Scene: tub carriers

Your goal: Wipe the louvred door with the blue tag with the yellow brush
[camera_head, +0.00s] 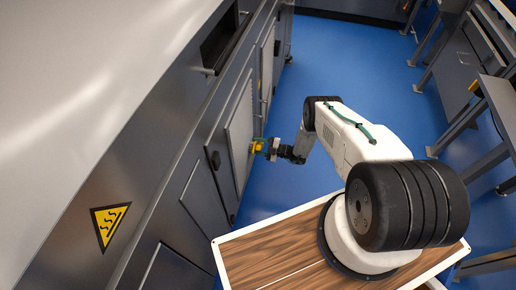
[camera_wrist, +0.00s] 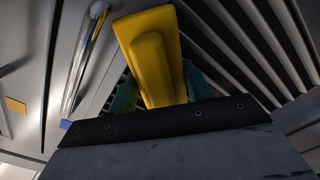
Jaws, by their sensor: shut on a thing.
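My gripper (camera_head: 268,148) is shut on the yellow brush (camera_head: 257,146), in front of the grey cabinet fronts. In the wrist view the yellow brush (camera_wrist: 152,55) stands between the teal fingers of my gripper (camera_wrist: 160,88). A louvred door (camera_wrist: 255,45) with dark slats lies behind and right of the brush. In the head view a door panel (camera_head: 239,125) stands beside the brush; whether they touch I cannot tell. A small blue patch (camera_wrist: 65,124) shows at lower left in the wrist view, partly hidden; I cannot tell which door bears it.
A chrome bar handle (camera_wrist: 86,55) and a yellow tag (camera_wrist: 15,105) are on the left in the wrist view. The long grey counter (camera_head: 100,70) runs along the left, with a yellow warning sign (camera_head: 108,223). Blue floor (camera_head: 330,60) is open beyond my arm. Metal benches (camera_head: 475,75) stand right.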

